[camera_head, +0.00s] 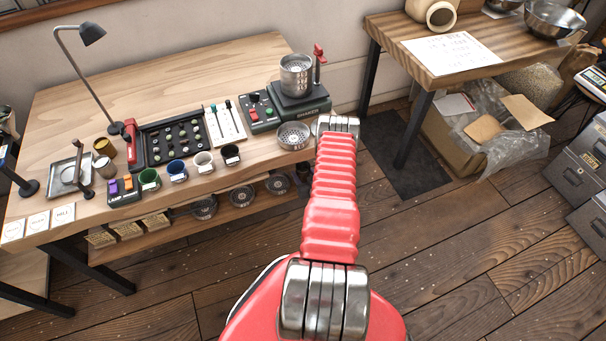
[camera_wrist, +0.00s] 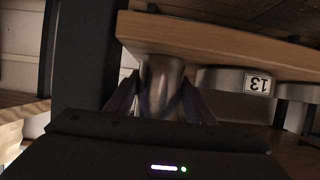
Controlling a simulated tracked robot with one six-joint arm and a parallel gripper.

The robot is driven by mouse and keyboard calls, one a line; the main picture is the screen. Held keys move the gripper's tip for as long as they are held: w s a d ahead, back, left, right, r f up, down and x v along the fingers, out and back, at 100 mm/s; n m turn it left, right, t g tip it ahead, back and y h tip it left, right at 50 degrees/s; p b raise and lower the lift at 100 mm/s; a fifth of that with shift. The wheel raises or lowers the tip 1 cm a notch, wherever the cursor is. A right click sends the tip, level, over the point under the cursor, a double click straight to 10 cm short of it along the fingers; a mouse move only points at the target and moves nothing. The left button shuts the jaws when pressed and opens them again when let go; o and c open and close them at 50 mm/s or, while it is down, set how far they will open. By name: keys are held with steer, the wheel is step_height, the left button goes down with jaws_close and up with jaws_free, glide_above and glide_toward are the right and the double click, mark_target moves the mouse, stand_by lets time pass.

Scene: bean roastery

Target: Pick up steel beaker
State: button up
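In the wrist view a smooth grey metal vessel, which looks like the steel beaker (camera_wrist: 161,80), is between the two dark purplish fingers of my gripper (camera_wrist: 161,95). One finger is on each side of it. Whether they press on it or only stand around it is not clear. Its far end meets a wooden board (camera_wrist: 220,48); its near end is partly hidden by my gripper body.
Beside the vessel is a grey round container with an upside-down label 13 (camera_wrist: 258,84). A dark mat (camera_head: 408,157) lies between workbench and side table (camera_head: 480,70). Open floor (camera_head: 470,245) lies right.

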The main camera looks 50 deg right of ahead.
mark_target(301, 165)
steer(key=c, duration=0.5)
steer(key=shift+r, duration=0.1)
steer(key=shift+r, duration=1.75)
steer(key=s+a, duration=0.3)
steer(key=s, duration=0.2)
steer(key=s+a, duration=0.3)
steer(key=s, duration=0.2)
steer(key=s+a, duration=0.3)
steer(key=s, duration=0.2)
steer(key=shift+s+a, duration=0.1)
steer(key=shift+s, duration=0.15)
